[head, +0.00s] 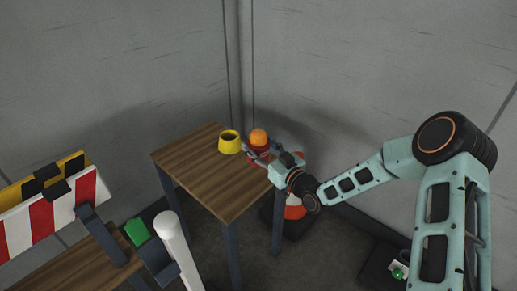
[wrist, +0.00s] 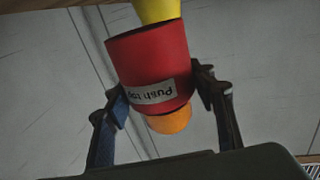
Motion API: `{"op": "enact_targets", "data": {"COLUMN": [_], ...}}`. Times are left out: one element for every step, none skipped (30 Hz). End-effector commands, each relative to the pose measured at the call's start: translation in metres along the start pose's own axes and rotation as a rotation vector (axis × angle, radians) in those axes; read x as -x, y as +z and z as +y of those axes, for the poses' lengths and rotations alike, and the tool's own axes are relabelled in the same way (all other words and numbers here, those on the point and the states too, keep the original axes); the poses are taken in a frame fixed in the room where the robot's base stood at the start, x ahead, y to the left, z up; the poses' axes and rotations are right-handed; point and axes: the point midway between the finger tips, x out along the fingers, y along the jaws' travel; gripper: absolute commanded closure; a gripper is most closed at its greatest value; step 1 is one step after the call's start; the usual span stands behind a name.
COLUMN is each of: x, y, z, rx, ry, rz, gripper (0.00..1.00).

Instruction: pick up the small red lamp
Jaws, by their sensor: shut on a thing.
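The small red lamp is at the right back part of the wooden table; its red body (head: 259,149) carries an orange dome (head: 258,136). In the wrist view the red lamp (wrist: 150,62) appears upside down, with a white label of printed text and the orange dome (wrist: 170,122) at its lower end. My gripper (head: 257,156) is shut on the lamp's body, with one finger on each side; the fingers also show in the wrist view (wrist: 162,92). I cannot tell whether the lamp's base touches the tabletop.
A yellow cup-shaped thing (head: 229,146) stands on the table (head: 205,180) just left of the lamp. Striped barrier boards (head: 50,212) and a white post (head: 176,245) are at left. The table's front is clear.

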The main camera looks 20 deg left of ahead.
Motion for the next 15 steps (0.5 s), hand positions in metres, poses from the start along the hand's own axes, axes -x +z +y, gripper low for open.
{"op": "enact_targets", "data": {"x": [0.008,0.013,0.019,0.024,0.029,0.037,0.042,0.047,0.054,0.059,0.063,0.069,0.073,0.076,0.081], "y": [-0.02,-0.027,-0.037,-0.044,-0.051,-0.052,-0.055,-0.057,-0.061,-0.064,-0.066,-0.069,-0.071,-0.073,-0.075], "z": [-0.007,-0.011,-0.016,-0.02,-0.024,-0.03,-0.035,-0.039,-0.045,-0.049,-0.052,-0.057,-0.06,-0.063,-0.066], "rx": [0.003,0.002,0.003,0.004,0.004,0.0,0.0,0.001,0.001,0.0,0.0,0.001,0.002,0.002,0.001], "ry": [-0.002,-0.003,-0.001,-0.002,-0.001,-0.002,-0.002,-0.002,-0.002,-0.001,-0.001,-0.001,-0.001,-0.001,-0.001], "rz": [0.004,0.003,0.003,0.004,0.003,0.0,0.001,0.001,0.001,0.002,0.001,0.002,0.002,0.002,0.002], "gripper": [0.82,0.82,0.82,0.82,0.82,0.82,0.82,0.82,0.82,0.82,0.82,0.82,0.82,0.82,0.82]}}
